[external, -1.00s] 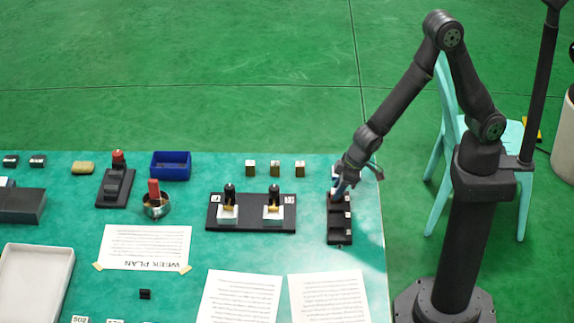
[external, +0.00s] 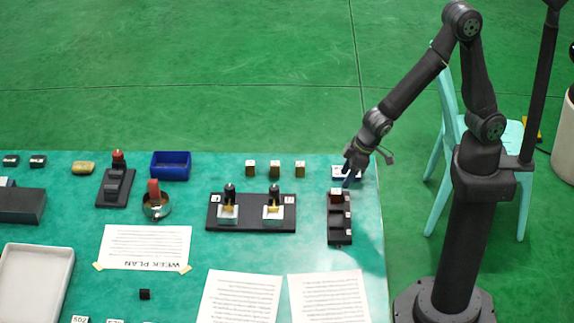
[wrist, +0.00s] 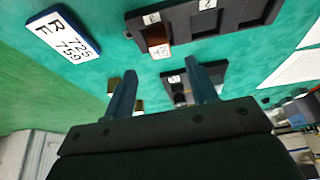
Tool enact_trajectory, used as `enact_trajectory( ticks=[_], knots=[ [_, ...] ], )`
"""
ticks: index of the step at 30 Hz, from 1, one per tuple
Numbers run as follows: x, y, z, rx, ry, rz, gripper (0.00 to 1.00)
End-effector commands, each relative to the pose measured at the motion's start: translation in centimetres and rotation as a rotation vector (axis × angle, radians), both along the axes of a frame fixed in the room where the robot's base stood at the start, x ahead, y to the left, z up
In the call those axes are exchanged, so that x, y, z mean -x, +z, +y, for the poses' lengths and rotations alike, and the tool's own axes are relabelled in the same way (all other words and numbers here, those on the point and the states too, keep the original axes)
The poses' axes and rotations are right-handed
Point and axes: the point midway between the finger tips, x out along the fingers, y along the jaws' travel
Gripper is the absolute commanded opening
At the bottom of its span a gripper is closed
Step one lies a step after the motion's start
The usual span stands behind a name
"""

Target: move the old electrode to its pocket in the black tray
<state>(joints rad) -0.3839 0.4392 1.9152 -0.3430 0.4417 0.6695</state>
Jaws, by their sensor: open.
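The black tray (external: 340,226) lies near the right edge of the table, with several pockets in a row. A copper-brown block, apparently the old electrode (wrist: 157,40), sits in the tray's end pocket in the wrist view. In the external view the brown block (external: 336,197) shows small at the tray's far end. The tray (wrist: 236,27) crosses the top of the wrist view. My gripper (wrist: 160,72) is open, its blue-grey fingers apart with nothing between them. In the external view my gripper (external: 347,183) hangs above and just beyond the tray's far end, apart from the block.
A blue-edged number card (wrist: 62,32) lies beyond the tray. A black base (external: 251,227) with two white-and-black holders stands left of the tray. Several copper blocks (external: 275,169), a blue bin (external: 171,165) and paper sheets (external: 331,298) lie around. Bare table separates tray and base.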

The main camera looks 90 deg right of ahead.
Motion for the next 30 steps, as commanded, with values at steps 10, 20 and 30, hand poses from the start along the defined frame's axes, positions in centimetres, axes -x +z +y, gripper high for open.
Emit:
enact_trajectory(
  ticks=[10, 20, 30],
  knots=[
    [2.3, 5.8, 0.0, -0.002, 0.001, -0.004, 0.52],
    [3.9, 9.5, 0.0, -0.001, 0.0, -0.002, 0.52],
    [4.2, 10.1, 0.0, 0.0, 0.0, 0.0, 0.52]
  ],
)
